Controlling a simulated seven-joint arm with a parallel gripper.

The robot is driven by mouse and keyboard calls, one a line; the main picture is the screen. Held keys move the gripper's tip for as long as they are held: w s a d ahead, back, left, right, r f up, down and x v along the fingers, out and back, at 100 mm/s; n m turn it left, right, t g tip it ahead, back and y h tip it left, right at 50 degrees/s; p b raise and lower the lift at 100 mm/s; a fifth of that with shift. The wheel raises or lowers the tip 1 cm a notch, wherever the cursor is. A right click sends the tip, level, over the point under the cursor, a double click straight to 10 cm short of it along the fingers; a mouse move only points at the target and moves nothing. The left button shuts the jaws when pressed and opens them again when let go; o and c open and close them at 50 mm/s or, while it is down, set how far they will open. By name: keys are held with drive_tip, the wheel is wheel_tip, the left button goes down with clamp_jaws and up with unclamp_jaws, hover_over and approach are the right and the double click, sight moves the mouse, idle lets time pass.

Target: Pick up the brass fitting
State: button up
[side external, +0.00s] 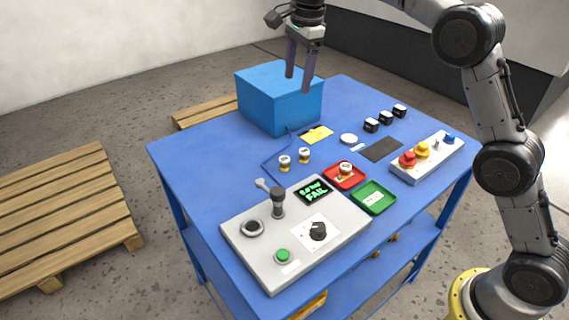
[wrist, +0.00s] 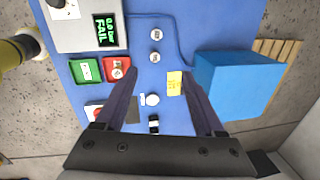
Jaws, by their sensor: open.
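Two small round pieces with white tops and brass-coloured sides, (side external: 285,163) and (side external: 304,155), stand on the blue table. In the wrist view they show from above as pale discs, (wrist: 156,34) and (wrist: 155,57). A third similar piece (side external: 345,169) sits in the red tray (side external: 331,179). I cannot tell which one is the brass fitting. My gripper (side external: 299,84) is open and empty, high above the table near the blue box. In the wrist view its fingers (wrist: 160,75) point down, with the two loose pieces ahead of the tips.
A blue box (side external: 279,100) stands at the back left. A grey panel (side external: 270,245) with a knob, post and screen reading FAIL is in front. A green tray (side external: 373,198), yellow note (side external: 318,134), dark pad (side external: 382,149), black blocks (side external: 385,118) and button box (side external: 427,158) lie rightward.

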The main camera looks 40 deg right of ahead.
drive_tip(key=g, duration=0.1)
hover_over(285, 159)
wheel_tip(285, 159, down, 7)
drive_tip(key=shift+g, duration=0.4)
drive_tip(key=f, duration=1.1)
drive_tip(key=shift+w+f, duration=0.3)
drive_tip(key=shift+s+f, duration=0.2)
drive_tip(key=shift+f, duration=3.05)
drive_tip(key=shift+r, duration=0.1)
clamp_jaws()
